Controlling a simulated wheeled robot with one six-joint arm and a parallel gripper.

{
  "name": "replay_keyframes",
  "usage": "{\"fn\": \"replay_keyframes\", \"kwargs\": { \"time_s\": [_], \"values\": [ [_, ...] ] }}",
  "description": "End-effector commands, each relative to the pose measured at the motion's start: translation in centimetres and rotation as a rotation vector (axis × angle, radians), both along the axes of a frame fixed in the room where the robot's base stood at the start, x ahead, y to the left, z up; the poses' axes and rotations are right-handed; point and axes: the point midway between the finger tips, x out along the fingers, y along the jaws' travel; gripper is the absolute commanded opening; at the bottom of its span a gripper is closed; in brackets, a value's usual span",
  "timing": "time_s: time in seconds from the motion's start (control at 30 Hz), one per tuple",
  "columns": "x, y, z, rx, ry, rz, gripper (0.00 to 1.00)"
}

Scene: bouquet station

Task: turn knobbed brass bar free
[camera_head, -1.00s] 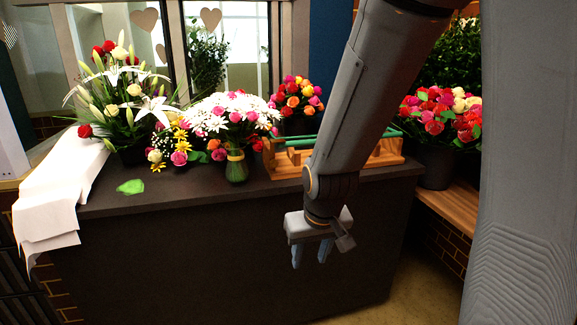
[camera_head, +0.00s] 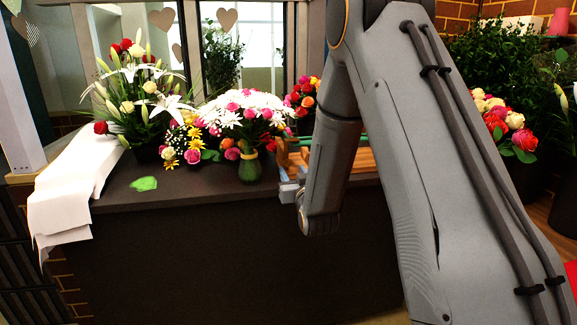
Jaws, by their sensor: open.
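I cannot make out a knobbed brass bar in this view. A wooden rack (camera_head: 365,160) with green rods stands on the dark counter, largely hidden behind my arm. My gripper (camera_head: 289,172) is small and partly hidden beside my wrist. It is at the left end of the rack, near the counter's front edge, and its jaws are open. I see nothing held in it. Whether it touches the rack cannot be told.
A lily arrangement (camera_head: 140,95), a white paper sheet (camera_head: 75,180) and a green scrap (camera_head: 143,184) are further left on the counter (camera_head: 200,187). Flower buckets stand at right.

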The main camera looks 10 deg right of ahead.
Motion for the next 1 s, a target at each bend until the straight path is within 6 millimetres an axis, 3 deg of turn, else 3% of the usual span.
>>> {"fn": "replay_keyframes", "kwargs": {
  "time_s": [0.4, 0.8, 1.0],
  "values": [
    [5.8, 0.0, 0.1, 0.000, 0.001, 0.000, 0.41],
    [6.7, 0.0, 0.0, 0.000, 0.003, 0.000, 0.41],
    [6.7, 0.0, 0.0, 0.000, 0.003, 0.000, 0.09]
  ]
}}
